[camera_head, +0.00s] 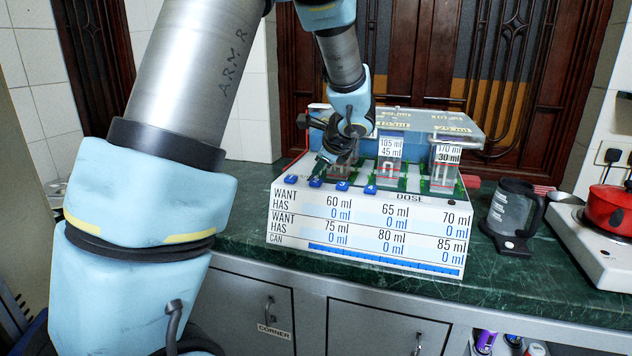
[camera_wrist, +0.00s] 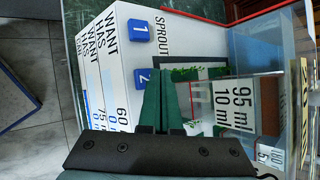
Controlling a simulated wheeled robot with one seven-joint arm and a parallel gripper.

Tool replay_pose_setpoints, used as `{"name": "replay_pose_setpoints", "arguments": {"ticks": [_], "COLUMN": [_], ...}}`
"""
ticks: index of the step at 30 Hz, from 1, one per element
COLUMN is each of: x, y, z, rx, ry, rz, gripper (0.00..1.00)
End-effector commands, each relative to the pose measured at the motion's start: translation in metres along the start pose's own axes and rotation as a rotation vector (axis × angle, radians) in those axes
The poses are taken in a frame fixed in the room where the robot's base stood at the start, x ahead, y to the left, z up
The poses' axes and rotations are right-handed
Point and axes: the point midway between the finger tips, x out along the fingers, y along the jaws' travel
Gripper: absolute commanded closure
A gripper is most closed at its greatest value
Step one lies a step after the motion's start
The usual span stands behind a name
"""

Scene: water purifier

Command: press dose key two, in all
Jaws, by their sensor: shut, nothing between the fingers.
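The white dose panel (camera_head: 368,235) stands on the counter, with a row of small blue keys on its top front edge. Key 2 (camera_head: 315,182) lies left of keys 3 (camera_head: 342,186) and 4 (camera_head: 370,190), and right of key 1 (camera_head: 290,179). My gripper (camera_head: 321,164) is shut and empty, pointing down just behind key 2. In the wrist view the fingertips (camera_wrist: 157,66) appear beside key 2 (camera_wrist: 142,78), close to its edge; whether they touch it I cannot tell. Key 1 (camera_wrist: 139,30) is clear of them. Every HAS reading visible in the head view is 0 ml.
Clear vessels labelled 105/45 ml (camera_head: 390,148) and 170/30 ml (camera_head: 446,154) stand behind the keys. Another label reads 95/10 ml (camera_wrist: 234,103). A dark jug (camera_head: 513,210) and a red pot (camera_head: 609,208) on a white stove stand to the right.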

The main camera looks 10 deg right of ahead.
Motion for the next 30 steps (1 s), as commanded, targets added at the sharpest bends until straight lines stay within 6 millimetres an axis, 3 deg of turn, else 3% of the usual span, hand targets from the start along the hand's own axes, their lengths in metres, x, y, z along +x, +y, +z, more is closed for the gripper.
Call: {"name": "replay_pose_setpoints", "arguments": {"ticks": [30], "x": [0.0057], "y": [0.0042], "z": [-0.0042], "rx": [0.0], "ry": [0.0], "rz": [0.0], "gripper": [1.0]}}
